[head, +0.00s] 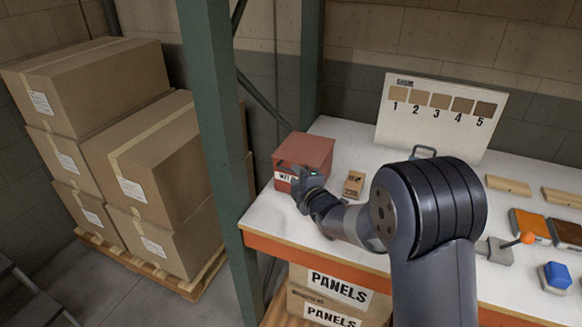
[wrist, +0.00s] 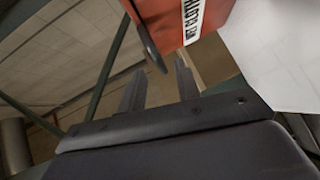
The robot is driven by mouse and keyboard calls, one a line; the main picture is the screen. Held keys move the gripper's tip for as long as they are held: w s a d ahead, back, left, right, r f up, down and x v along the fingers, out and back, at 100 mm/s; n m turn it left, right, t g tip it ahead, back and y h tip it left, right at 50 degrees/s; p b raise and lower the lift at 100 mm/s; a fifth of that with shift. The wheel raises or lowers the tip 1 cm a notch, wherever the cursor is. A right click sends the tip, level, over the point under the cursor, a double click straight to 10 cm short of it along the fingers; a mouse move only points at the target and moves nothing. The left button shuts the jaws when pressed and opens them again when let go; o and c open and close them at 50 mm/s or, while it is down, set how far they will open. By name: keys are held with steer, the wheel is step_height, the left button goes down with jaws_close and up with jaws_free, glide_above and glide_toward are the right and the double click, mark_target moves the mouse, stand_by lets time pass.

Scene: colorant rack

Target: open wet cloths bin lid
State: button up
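The wet cloths bin is a red box (head: 304,152) on the left end of the white bench, with a white label on its front. Its lid (head: 306,145) looks closed. In the wrist view the bin (wrist: 165,18) fills the top centre, tilted, with its label reading "WET CLOTHS". A dark tab (wrist: 151,50) sticks out from the bin's edge toward my fingers. My gripper (head: 299,174) is in front of the bin, hiding part of its front. In the wrist view my gripper's two fingers (wrist: 160,75) stand apart with nothing between them; I cannot tell if they touch the tab.
A green rack post (head: 217,130) stands left of the bin. A numbered colour board (head: 440,115) stands at the back. Blocks and a lever with an orange knob (head: 527,237) lie at the right. Cartons (head: 150,160) are stacked left.

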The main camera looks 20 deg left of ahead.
mark_target(293, 172)
steer(key=shift+p+x, duration=0.55)
steer(key=shift+x, duration=1.6)
steer(key=shift+c, duration=0.3)
jaws_close()
